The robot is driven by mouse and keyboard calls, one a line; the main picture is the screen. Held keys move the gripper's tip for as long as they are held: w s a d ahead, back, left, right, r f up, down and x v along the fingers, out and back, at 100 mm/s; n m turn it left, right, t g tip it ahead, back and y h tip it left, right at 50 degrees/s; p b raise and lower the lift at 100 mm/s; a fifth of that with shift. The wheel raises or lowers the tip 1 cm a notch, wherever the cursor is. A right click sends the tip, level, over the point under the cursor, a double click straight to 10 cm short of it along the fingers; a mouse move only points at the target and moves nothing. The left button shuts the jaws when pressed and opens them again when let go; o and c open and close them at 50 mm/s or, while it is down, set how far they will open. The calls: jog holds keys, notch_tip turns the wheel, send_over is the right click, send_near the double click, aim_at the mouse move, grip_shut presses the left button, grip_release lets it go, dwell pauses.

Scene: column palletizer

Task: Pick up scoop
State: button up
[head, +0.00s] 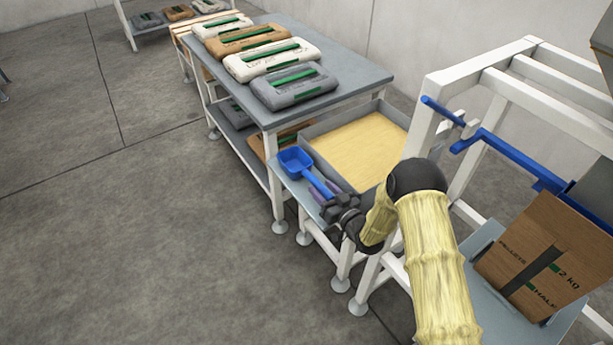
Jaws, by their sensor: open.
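The blue scoop (296,161) lies on a small grey table (284,190) beside a tray of yellow material. Its bowl is toward the far left and its handle (316,183) runs toward my gripper. My gripper (333,205) is open near the handle's near end, at the table's left edge. Purple parts show beside the handle; I cannot tell whether they belong to the gripper. The handle's end is partly hidden by the gripper, and I cannot tell whether the fingers are around it or above it.
The tray (313,148) of yellow material stands right of the scoop. A taller grey table (350,75) with several bags is behind. A white frame (430,110) with blue bars and a brown pellet bag (545,250) is at right. Floor at left is clear.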

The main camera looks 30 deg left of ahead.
grip_shut()
jog(key=shift+r, duration=0.15)
notch_tip(320, 180, up, 10)
jog(key=shift+f+p, duration=0.1)
jog(key=shift+p, duration=0.45)
dwell(0.5)
